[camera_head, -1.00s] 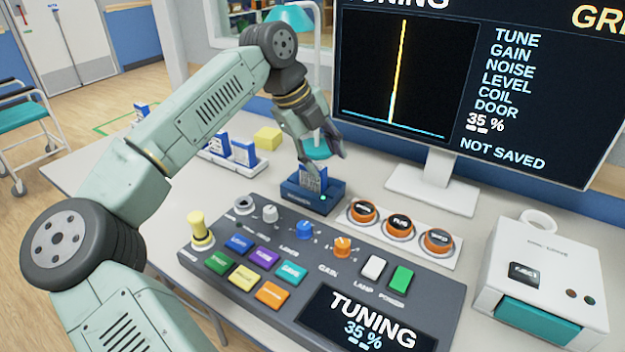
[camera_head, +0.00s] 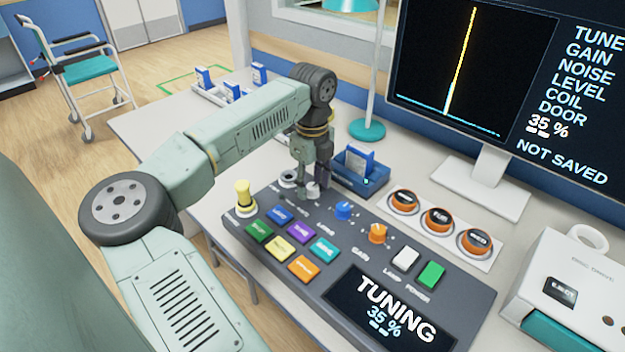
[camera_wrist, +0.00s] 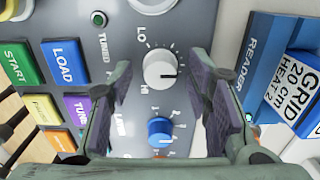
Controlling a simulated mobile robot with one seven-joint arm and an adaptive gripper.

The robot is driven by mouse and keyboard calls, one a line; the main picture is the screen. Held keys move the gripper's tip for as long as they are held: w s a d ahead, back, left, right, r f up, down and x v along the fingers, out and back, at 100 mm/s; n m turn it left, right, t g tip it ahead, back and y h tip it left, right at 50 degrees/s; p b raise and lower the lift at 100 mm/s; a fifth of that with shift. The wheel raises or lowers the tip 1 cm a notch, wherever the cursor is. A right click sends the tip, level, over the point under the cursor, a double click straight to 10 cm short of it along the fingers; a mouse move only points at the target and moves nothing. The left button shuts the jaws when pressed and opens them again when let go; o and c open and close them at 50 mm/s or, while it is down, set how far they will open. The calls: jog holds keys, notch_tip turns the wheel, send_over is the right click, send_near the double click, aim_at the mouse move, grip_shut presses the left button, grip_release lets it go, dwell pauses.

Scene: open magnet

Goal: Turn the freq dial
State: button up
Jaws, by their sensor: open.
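The control panel (camera_head: 262,208) carries a row of three round knobs. In the wrist view my open fingers (camera_wrist: 162,82) stand either side of the knob area, with gaps. Contact cannot be told. The panel display (camera_head: 385,310) reads "TUNING 35 %".
The blue reader (camera_head: 345,180) with a card (camera_head: 360,160) stands close behind my gripper. The monitor (camera_head: 470,75), three orange round controls (camera_head: 438,221) and the white disc drive (camera_head: 570,275) are to the right.

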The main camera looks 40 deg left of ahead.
jog(key=shift+f, duration=0.2)
grip_shut()
dwell(0.6)
